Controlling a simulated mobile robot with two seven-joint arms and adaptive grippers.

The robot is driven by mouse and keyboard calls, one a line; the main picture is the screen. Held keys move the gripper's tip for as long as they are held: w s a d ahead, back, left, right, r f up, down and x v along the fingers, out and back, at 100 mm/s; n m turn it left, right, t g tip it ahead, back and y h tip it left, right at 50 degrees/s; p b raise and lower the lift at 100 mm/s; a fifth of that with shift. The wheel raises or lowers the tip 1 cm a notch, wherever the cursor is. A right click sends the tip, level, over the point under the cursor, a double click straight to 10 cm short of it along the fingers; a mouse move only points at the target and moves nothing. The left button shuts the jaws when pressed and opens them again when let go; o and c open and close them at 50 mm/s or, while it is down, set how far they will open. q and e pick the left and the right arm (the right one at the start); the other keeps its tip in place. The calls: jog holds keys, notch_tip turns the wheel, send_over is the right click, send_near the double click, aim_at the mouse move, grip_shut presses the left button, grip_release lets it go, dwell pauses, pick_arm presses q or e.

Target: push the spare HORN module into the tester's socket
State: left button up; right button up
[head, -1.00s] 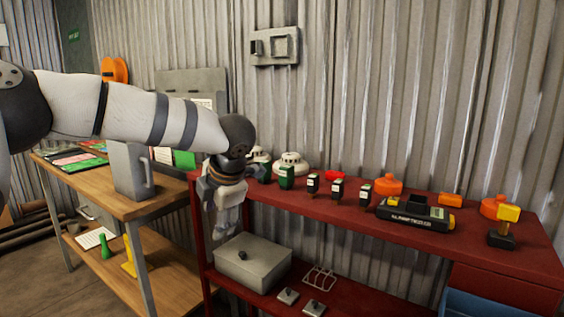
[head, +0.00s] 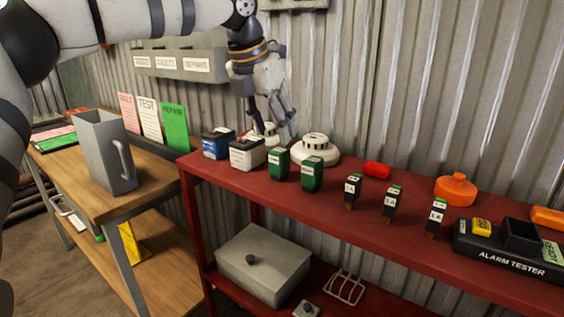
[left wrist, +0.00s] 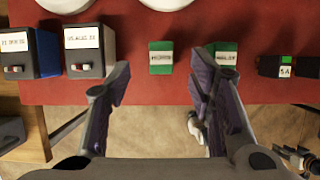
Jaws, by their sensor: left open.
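Two green modules stand on the red shelf: a left one (head: 278,163) and a right one (head: 312,173). In the left wrist view the left green module (left wrist: 161,57) has a blurred label that may read HORN. The other green module's label (left wrist: 226,57) is unclear. My left gripper (head: 272,128) is open and empty, behind and above the modules. In the left wrist view its spread fingers (left wrist: 162,82) point towards the left green module, apart from it. The alarm tester (head: 500,262) lies at the right, with a dark square socket (head: 520,236) beside a yellow module (head: 481,227).
A blue box (head: 218,144) and a grey-white box (head: 247,153) stand left of the green modules. White detectors (head: 315,148) are behind. Several small black modules (head: 391,203) stand between them and the tester, with an orange sounder (head: 456,189) behind.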

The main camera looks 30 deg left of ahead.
aim_at(279, 150)
pick_arm(q)
jog(key=x, duration=0.7)
jog(key=shift+s+f, duration=0.1)
jog(key=shift+s, duration=0.1)
jog(key=shift+c, duration=0.5)
grip_shut()
